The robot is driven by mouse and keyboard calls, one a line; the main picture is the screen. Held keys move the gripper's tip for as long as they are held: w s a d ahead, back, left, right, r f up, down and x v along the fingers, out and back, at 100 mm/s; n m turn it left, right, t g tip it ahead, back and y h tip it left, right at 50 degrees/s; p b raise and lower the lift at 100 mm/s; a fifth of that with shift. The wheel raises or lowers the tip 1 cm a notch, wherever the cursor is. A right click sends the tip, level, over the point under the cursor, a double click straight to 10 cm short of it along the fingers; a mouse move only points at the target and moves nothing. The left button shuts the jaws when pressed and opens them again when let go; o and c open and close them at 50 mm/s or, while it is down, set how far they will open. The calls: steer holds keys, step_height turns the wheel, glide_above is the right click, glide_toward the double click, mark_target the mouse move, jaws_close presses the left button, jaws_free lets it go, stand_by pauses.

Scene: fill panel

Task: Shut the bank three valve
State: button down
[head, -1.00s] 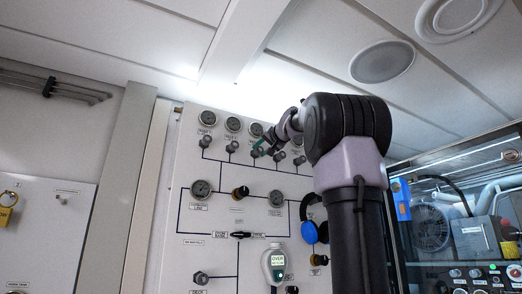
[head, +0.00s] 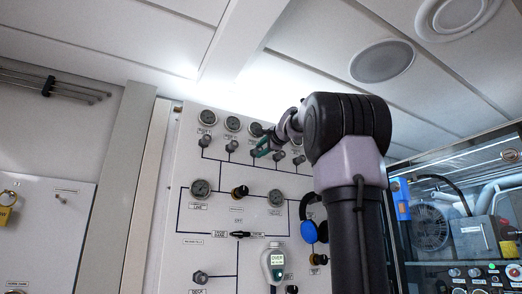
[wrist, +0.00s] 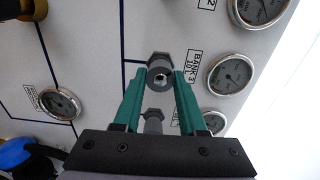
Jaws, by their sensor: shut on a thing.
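The bank three valve (wrist: 158,76) is a dark grey knob with a hexagonal collar on the white panel. It stands beside a gauge (wrist: 230,74) labelled BANK 3. My gripper (wrist: 159,80) has green fingers, one on each side of this knob, and is shut on it in the wrist view. In the head view my gripper (head: 262,149) is at the upper row of valves, and the fingers and arm hide most of the held knob.
Neighbouring valves (head: 232,146) stand close on both sides, with gauges (head: 232,124) above. A handheld meter (head: 273,262) and blue ear defenders (head: 309,231) hang lower on the panel. Another knob (wrist: 153,118) lies just below the held one in the wrist view.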

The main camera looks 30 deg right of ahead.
steer(key=m, duration=0.4)
steer(key=shift+f+m, duration=0.15)
steer(key=shift+m, duration=0.15)
steer(key=shift+f+m, duration=0.1)
steer(key=shift+m, duration=2.2)
steer(key=shift+c, duration=2.4)
jaws_free()
steer(key=shift+s, duration=0.1)
